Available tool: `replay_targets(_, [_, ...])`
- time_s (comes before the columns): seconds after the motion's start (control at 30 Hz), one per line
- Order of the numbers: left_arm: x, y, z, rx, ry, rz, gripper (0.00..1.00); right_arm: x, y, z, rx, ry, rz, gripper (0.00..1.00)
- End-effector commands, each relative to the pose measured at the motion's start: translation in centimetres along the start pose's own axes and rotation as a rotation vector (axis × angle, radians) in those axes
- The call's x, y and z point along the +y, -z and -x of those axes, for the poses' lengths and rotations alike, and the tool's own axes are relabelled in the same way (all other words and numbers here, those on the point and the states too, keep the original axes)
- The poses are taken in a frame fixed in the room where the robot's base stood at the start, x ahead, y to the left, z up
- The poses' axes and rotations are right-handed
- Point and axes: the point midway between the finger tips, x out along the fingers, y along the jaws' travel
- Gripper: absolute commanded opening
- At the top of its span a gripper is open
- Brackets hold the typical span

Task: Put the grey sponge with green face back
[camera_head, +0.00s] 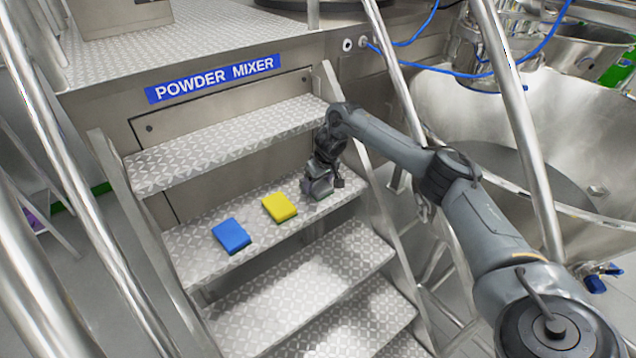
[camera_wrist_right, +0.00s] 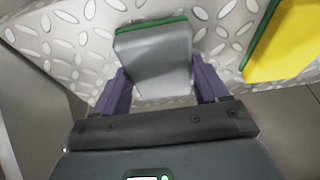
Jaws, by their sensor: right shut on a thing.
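The grey sponge with green face (camera_head: 321,188) is at the right end of a metal step, to the right of the yellow sponge. In the right wrist view the grey sponge (camera_wrist_right: 155,62) lies between the two purple fingers, with its green edge away from the palm. My right gripper (camera_head: 320,181) reaches down to the step and is shut on the grey sponge; it also shows in the wrist view (camera_wrist_right: 160,70). I cannot tell whether the sponge touches the step. My left gripper is not in view.
A yellow sponge (camera_head: 279,207) and a blue sponge (camera_head: 231,236) lie on the same step (camera_head: 190,257). The yellow sponge also shows in the wrist view (camera_wrist_right: 287,40). Steel handrails (camera_head: 397,75) flank the stairs. A large steel bowl (camera_head: 560,180) stands right.

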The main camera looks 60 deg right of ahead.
Motion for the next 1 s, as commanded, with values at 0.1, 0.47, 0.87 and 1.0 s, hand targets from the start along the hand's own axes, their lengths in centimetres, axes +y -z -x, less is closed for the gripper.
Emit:
replay_targets(0.1, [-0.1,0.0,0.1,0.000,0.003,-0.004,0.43,0.0,0.1,0.1,0.001,0.000,-0.001,0.49])
replay_targets(0.47, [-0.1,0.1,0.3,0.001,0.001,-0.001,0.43,0.0,0.0,-0.2,0.001,0.000,-0.001,0.99])
replay_targets(0.87, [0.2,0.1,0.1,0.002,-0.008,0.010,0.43,0.0,0.1,0.2,0.001,0.000,0.000,0.99])
replay_targets(1.0, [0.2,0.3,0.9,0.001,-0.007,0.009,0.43,0.0,0.2,2.0,0.002,0.000,0.000,0.99])
